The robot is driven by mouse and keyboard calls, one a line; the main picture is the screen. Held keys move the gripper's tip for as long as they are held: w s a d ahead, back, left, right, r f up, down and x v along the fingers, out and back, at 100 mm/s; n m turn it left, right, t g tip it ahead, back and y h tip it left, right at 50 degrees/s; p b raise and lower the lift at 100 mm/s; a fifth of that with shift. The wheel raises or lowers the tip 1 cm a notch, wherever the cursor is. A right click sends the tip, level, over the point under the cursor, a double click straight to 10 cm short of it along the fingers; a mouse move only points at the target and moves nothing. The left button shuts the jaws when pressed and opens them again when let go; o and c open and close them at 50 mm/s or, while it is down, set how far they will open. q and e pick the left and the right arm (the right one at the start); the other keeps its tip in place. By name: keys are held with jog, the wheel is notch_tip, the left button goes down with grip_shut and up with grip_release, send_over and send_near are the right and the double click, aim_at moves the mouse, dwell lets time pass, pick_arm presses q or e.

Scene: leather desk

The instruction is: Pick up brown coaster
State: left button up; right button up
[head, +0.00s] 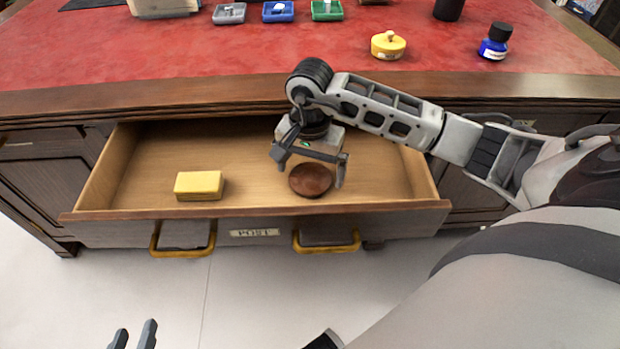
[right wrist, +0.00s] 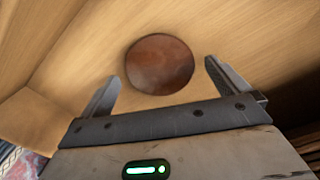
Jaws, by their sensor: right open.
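The brown coaster (head: 311,179) is a round, dark brown disc lying in the open wooden drawer, right of its middle. It also shows in the right wrist view (right wrist: 160,64), whole and beyond the fingertips. My right gripper (head: 308,175) is inside the drawer above the coaster, with its two fingers spread on either side of it. The right gripper (right wrist: 160,85) is open and holds nothing. My left gripper (head: 134,335) is at the bottom edge of the head view, low in front of the desk, its two fingers apart and nothing between them.
A yellow block (head: 199,185) lies in the left part of the drawer (head: 137,214). The red desk top (head: 200,52) carries small trays, a round yellow item (head: 388,45) and a blue bottle (head: 494,42). The drawer floor between block and coaster is clear.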

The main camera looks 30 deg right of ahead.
jog(key=shift+f, duration=0.6)
jog(key=c, duration=1)
jog(key=shift+o, duration=0.2)
jog(key=shift+r, duration=0.1)
